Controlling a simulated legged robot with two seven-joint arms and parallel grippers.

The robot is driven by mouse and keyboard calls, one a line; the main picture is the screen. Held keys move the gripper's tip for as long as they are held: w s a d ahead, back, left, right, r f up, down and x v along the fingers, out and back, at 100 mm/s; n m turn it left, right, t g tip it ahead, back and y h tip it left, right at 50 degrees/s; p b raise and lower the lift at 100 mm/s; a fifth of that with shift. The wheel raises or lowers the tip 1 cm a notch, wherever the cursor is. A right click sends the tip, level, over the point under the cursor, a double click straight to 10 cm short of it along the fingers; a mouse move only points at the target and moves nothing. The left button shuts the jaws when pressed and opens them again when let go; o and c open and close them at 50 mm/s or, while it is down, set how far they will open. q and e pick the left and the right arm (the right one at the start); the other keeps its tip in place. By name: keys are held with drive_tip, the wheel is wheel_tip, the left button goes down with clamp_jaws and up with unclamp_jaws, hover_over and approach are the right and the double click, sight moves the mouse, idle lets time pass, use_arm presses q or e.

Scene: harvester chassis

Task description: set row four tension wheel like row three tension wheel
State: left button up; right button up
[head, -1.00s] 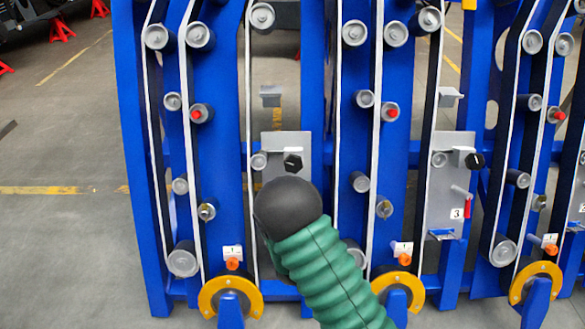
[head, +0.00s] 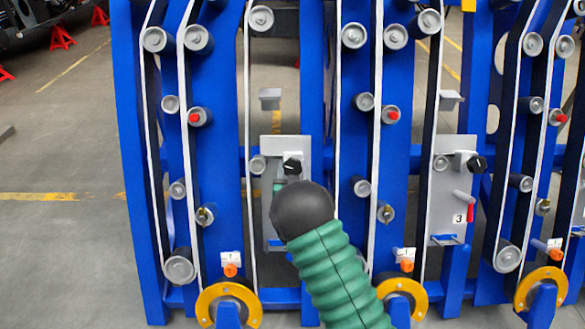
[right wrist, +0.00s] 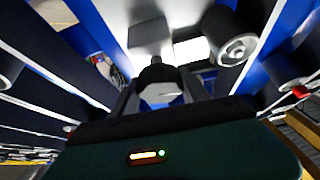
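In the head view, the row three panel (head: 437,212) carries a "3" label, a grey tension wheel (head: 440,163), a black knob (head: 477,164) and a red-tipped lever (head: 470,208). The similar panel to its left (head: 303,150), taken as row four, has a wheel (head: 258,165) and a black knob (head: 292,166). My dark wrist and green sleeve hide its lower right part, including any number or lever. My right gripper (right wrist: 160,95) has its dark fingers apart, with a black knob (right wrist: 155,72) between or just beyond them; contact is unclear. My left gripper is out of view.
Blue uprights (head: 222,130), pale belts and several grey rollers (head: 180,269) flank the panels closely. Yellow half-rings (head: 228,290) with orange-tipped parts stand below. Open floor (head: 60,240) lies at the left.

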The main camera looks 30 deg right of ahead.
drive_tip(key=c, duration=0.8)
drive_tip(key=shift+c, duration=0.2)
drive_tip(key=shift+m+h, duration=0.3)
drive_tip(key=shift+m, duration=0.2)
drive_tip(key=m+g+h, duration=0.1)
drive_tip(key=m+g, duration=0.1)
drive_tip(key=m, duration=0.1)
drive_tip(key=shift+m, duration=0.4)
drive_tip(key=m+g+h, duration=0.1)
drive_tip(key=m, duration=0.2)
drive_tip(key=shift+m+g+h+p, duration=0.4)
drive_tip(key=shift+m+g, duration=0.7)
drive_tip(key=shift+m, duration=0.6)
drive_tip(key=shift+s+f+m, duration=0.1)
drive_tip(key=shift+m, duration=0.2)
drive_tip(key=o, duration=1.4)
